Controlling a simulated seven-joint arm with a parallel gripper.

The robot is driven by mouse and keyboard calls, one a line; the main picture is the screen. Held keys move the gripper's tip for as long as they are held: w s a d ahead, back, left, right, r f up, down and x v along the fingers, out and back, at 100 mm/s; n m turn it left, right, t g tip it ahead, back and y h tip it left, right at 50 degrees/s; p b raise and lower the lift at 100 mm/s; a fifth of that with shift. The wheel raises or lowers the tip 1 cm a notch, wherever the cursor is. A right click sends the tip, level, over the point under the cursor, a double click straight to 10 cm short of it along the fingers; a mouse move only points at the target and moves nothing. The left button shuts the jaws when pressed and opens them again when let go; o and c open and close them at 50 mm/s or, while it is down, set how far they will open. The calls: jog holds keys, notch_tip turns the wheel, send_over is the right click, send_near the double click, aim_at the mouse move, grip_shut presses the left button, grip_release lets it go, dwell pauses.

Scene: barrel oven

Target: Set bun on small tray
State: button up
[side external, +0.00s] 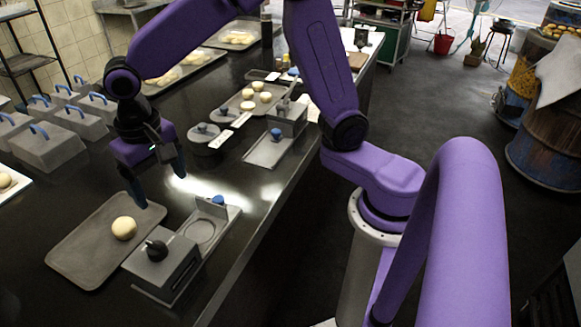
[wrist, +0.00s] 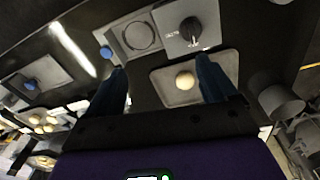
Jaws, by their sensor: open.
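A round pale bun (side external: 124,228) rests on a flat grey tray (side external: 80,262) at the lower left of the side view. In the wrist view the bun (wrist: 185,80) lies on the tray (wrist: 165,94), nearer the right finger. My gripper (side external: 160,188) is open and empty above the counter, just behind and to the right of the bun. Its blue fingers also show in the wrist view (wrist: 160,66), spread apart and clear of the bun.
A grey box with a dark knob (side external: 152,268) stands right of the tray, beside a plate with a ring mark (side external: 190,232). Lidded boxes with blue handles (side external: 50,148) stand at left. Another tray (side external: 228,118) holds several buns farther back.

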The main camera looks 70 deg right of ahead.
jog(key=s+d+n, duration=0.7)
jog(key=s, duration=0.4)
jog(key=s+d+n, duration=0.7)
jog(key=s, duration=0.4)
jog(key=shift+s+f+n+y, duration=0.3)
jog(key=shift+y, duration=0.1)
